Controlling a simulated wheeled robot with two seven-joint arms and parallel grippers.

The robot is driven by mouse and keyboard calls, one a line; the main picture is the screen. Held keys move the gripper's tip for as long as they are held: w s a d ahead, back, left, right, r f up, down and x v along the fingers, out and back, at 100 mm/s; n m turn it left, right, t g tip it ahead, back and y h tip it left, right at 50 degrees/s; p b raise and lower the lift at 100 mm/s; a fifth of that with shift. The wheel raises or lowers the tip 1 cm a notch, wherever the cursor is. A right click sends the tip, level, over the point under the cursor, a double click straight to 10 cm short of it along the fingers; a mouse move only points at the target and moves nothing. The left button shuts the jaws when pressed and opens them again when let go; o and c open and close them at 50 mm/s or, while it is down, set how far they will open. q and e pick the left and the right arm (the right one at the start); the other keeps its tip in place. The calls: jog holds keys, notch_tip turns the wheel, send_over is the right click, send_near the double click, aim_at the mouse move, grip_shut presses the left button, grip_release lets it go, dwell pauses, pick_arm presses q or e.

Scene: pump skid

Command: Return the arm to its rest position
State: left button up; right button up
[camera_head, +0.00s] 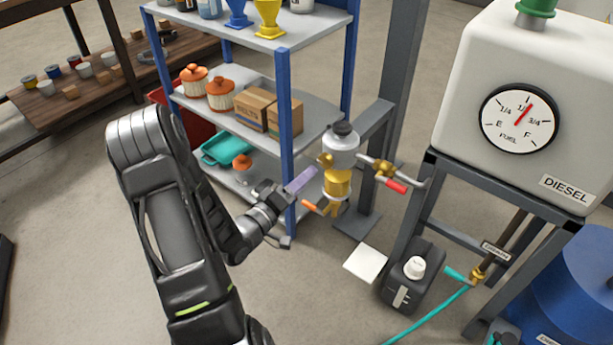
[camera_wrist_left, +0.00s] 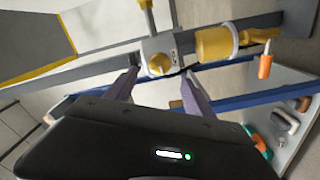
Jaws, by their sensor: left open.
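My left arm (camera_head: 175,225) comes up from the bottom left in the head view and bends down toward the middle. Its gripper (camera_head: 302,181) points at the filter unit (camera_head: 340,160), which has a grey top and a yellow bowl. In the left wrist view my left gripper (camera_wrist_left: 160,90) has its two purple fingers spread apart with nothing held between them. The filter's yellow part (camera_wrist_left: 215,44) and an orange handle (camera_wrist_left: 265,62) lie just beyond the fingers. Whether a finger touches the unit cannot be told. My right gripper is not in view.
A blue-post shelf (camera_head: 287,130) stands close behind the gripper, with boxes and jars on it. A diesel tank (camera_head: 460,90) on a dark stand is at the right. A black canister (camera_head: 412,280) and a teal hose (camera_head: 430,315) are on the floor. Floor at lower left is clear.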

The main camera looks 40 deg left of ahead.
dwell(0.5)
pick_arm(q)
notch_tip(320, 180, down, 13)
jog(key=s+m+g+y, duration=0.2)
jog(key=s+g, duration=0.1)
jog(key=g, duration=0.3)
jog(key=s+d+f+m+g+h, duration=0.3)
jog(key=s+d+f+g, duration=0.1)
jog(key=d+f, duration=0.5)
jog(key=s+d+f+m+g+h, duration=0.25)
jog(key=s+d, duration=0.25)
jog(key=d, duration=0.6)
jog(key=s+d+f+m+g+h, duration=0.15)
jog(key=s+d+g, duration=0.3)
jog(key=d, duration=0.55)
jog(key=s+d+r+m, duration=0.1)
jog(key=s+d+m, duration=0.1)
jog(key=d, duration=0.3)
notch_tip(320, 180, up, 28)
jog(key=s+p, duration=0.1)
jog(key=p, duration=2.7)
jog(key=shift+d, duration=0.4)
